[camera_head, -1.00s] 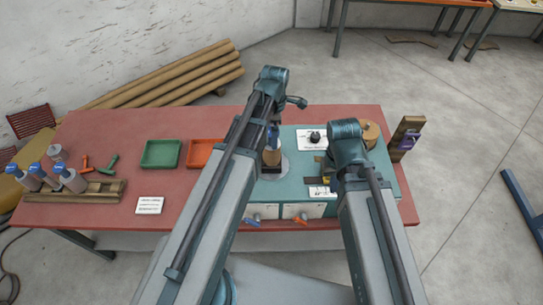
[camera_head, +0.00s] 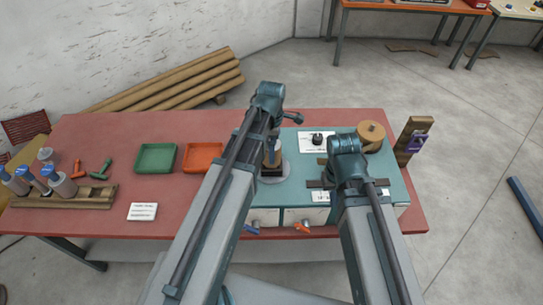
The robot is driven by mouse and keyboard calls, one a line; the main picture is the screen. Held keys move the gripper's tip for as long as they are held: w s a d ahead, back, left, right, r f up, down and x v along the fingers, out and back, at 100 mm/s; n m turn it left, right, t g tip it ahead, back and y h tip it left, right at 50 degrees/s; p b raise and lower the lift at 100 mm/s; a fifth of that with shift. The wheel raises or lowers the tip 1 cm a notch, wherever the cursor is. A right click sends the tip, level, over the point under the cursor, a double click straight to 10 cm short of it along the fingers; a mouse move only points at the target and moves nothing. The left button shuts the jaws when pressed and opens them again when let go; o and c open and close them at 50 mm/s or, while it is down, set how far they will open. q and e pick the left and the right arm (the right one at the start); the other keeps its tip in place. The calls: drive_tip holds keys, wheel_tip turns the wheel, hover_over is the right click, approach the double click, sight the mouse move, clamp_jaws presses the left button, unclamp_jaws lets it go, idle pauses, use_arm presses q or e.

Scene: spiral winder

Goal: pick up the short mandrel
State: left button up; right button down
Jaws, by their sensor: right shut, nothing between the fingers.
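Grey mandrels with blue tops (camera_head: 62,185) stand in a wooden rack (camera_head: 100,197) at the table's left end. Which is the short one I cannot tell for sure.
A green tray (camera_head: 156,158) and an orange tray (camera_head: 203,157) sit on the red table (camera_head: 110,135). Green and orange handled tools lie near the rack. A brown roll (camera_head: 371,136) and a wooden post with a purple part (camera_head: 416,141) stand at the right. A white card (camera_head: 143,212) lies in front.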

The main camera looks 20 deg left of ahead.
use_arm(q)
clamp_jaws()
idle(0.5)
drive_tip(key=shift+r, duration=0.15)
use_arm(e)
drive_tip(key=shift+r, duration=0.1)
